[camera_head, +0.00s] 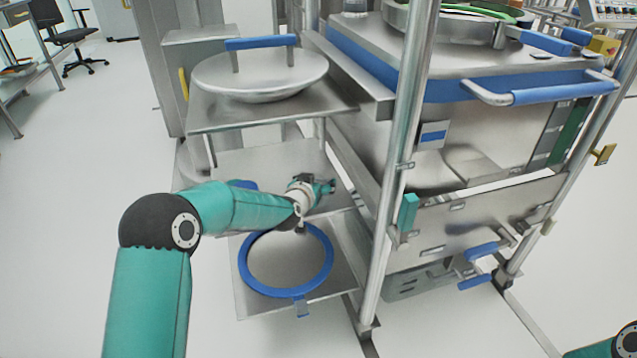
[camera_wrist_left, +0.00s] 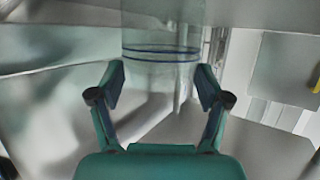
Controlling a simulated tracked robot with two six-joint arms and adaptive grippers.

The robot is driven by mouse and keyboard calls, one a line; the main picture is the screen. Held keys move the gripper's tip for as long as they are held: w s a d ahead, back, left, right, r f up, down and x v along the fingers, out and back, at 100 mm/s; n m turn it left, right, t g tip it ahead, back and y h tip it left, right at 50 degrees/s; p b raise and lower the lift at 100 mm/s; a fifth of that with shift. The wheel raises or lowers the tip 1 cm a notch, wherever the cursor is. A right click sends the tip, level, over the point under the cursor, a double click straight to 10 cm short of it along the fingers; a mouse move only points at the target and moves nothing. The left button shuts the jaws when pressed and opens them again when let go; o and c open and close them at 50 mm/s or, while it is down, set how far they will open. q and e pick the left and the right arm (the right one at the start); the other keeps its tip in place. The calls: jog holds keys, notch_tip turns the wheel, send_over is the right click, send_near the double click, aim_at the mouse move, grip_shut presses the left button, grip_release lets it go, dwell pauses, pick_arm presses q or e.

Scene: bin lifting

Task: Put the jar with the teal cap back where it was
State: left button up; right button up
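My left gripper (camera_head: 322,188) reaches in over the middle shelf of the steel rack in the head view. In the left wrist view my left gripper (camera_wrist_left: 160,82) has its two fingers spread apart, with no object seen clamped between them. A clear cylindrical vessel (camera_wrist_left: 160,72) with a dark blue ring and a teal-tinted upper part stands just beyond the fingertips. It may be the jar; its cap cannot be made out. I cannot tell whether the fingers touch it. I cannot pick the jar out in the head view. My right gripper is out of view.
A round steel lid with a blue handle (camera_head: 262,72) rests on the upper shelf (camera_head: 215,118). A blue ring (camera_head: 248,284) lies on the lower shelf. A steel post (camera_head: 393,180) and a large steel machine (camera_head: 480,225) stand to the right. Open floor (camera_head: 75,180) lies left.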

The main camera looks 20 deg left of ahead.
pick_arm(q)
jog(key=shift+o, duration=1.3)
jog(key=shift+s+r, duration=0.1)
jog(key=p+v, duration=0.1)
jog(key=v, duration=1.1)
jog(key=s+d+f+g+h, duration=0.1)
jog(key=s+d+f+g, duration=0.2)
jog(key=s+f, duration=0.55)
jog(key=s+d+f+g+h, duration=0.15)
jog(key=s+f+g, duration=0.25)
jog(key=f, duration=0.9)
jog(key=s+d+f+g, duration=0.2)
jog(key=s+f, duration=0.1)
jog(key=s, duration=0.4)
jog(key=s+d+f+n+g+h, duration=0.1)
jog(key=s+f+g, duration=0.1)
jog(key=s, duration=0.5)
jog(key=s+d+f+n+g, duration=0.1)
jog(key=s+d+f+g, duration=0.1)
jog(key=s+f, duration=0.3)
jog(key=shift+s+d, duration=0.35)
jog(key=shift+s, duration=0.6)
